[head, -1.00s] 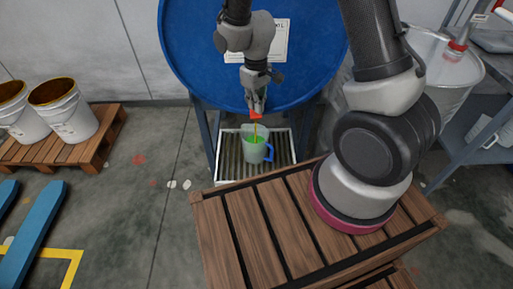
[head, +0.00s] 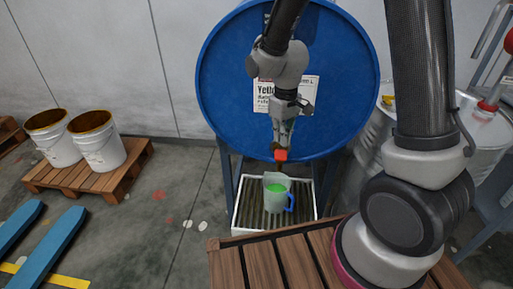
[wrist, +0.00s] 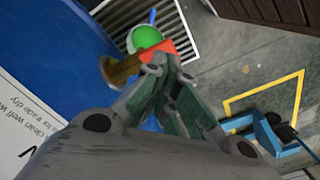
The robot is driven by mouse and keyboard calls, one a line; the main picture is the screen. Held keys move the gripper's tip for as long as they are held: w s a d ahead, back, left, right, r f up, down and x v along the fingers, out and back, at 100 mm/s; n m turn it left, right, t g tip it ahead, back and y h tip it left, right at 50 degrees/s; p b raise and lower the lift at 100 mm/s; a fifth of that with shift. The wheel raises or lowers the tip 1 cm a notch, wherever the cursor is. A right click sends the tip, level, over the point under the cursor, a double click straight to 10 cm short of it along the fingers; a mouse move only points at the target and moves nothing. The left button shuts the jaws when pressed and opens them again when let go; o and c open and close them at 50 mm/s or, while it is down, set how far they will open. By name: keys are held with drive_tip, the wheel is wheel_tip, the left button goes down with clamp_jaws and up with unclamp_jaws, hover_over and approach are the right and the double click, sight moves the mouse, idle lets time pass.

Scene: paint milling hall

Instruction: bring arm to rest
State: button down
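My gripper (head: 281,138) is in front of the blue drum (head: 225,75), its fingers pointing down. The fingers converge on the red tap handle (head: 281,155), which also shows at the fingertips in the wrist view (wrist: 158,49); they look shut on it. The brass tap (wrist: 120,70) sticks out beside the fingertips. Below stands a translucent jug (head: 272,207) with green liquid and a blue handle, upright on the grated tray (head: 240,217). No stream shows between tap and jug.
Two white buckets (head: 100,150) stand on a pallet (head: 65,178) at left. A slatted wooden surface (head: 260,268) lies in front. Blue bars (head: 45,250) lie on the floor at lower left. The floor between is clear.

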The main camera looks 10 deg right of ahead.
drive_tip(key=s+d+r+m+t, duration=0.2)
drive_tip(key=s+d+r, duration=0.5)
drive_tip(key=s+r, duration=0.2)
drive_tip(key=s+d+r+m+t, duration=0.2)
drive_tip(key=s+d+r, duration=0.6)
drive_tip(key=r, duration=0.5)
drive_tip(key=shift+s+r+m, duration=0.2)
drive_tip(key=shift+s+m, duration=0.5)
drive_tip(key=shift+s, duration=0.3)
